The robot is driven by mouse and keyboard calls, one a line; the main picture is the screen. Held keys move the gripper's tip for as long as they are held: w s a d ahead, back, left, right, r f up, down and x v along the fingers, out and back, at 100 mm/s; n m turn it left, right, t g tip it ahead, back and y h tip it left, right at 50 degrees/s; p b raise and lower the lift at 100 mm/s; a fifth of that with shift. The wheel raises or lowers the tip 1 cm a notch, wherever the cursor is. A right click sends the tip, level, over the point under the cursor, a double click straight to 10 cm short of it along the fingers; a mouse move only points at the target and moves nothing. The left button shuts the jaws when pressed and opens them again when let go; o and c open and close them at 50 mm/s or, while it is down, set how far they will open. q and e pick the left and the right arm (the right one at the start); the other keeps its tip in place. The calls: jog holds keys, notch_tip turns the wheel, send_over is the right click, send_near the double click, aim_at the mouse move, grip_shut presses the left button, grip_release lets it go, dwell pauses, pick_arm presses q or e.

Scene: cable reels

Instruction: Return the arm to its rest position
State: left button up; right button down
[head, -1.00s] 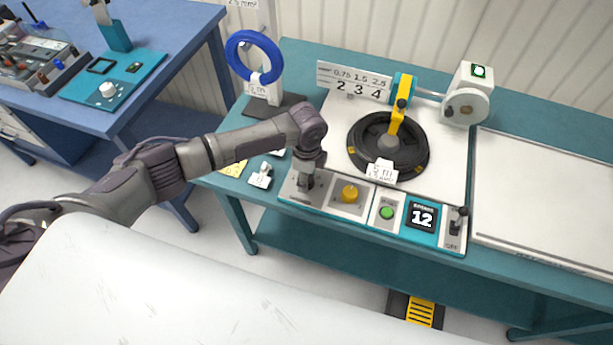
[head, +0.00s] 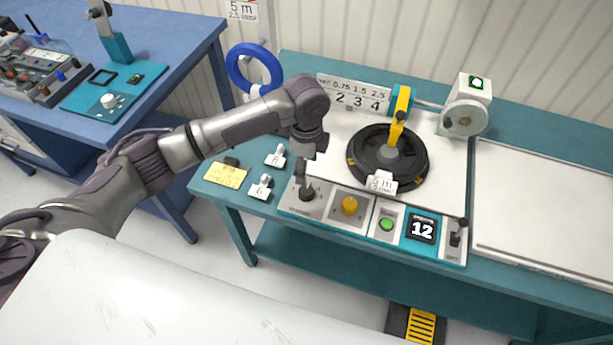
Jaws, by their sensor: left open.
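My left arm comes in from the left, over the front left of the teal bench. My left gripper (head: 306,162) points down above the control panel (head: 328,206), over the black lever switch (head: 306,192) at its left end. The jaws look empty, with a gap between them and the switch base. The fingers are small and partly hidden by the wrist. My right gripper is not in view.
A black reel (head: 412,165) sits on the white plate behind the panel. A blue coil (head: 254,70) hangs on a stand, partly behind my arm. White tags (head: 261,187) and a yellow note (head: 227,175) lie at the front left. A blue table (head: 170,40) stands left.

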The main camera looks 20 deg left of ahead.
pick_arm(q)
jog(key=shift+r, duration=0.8)
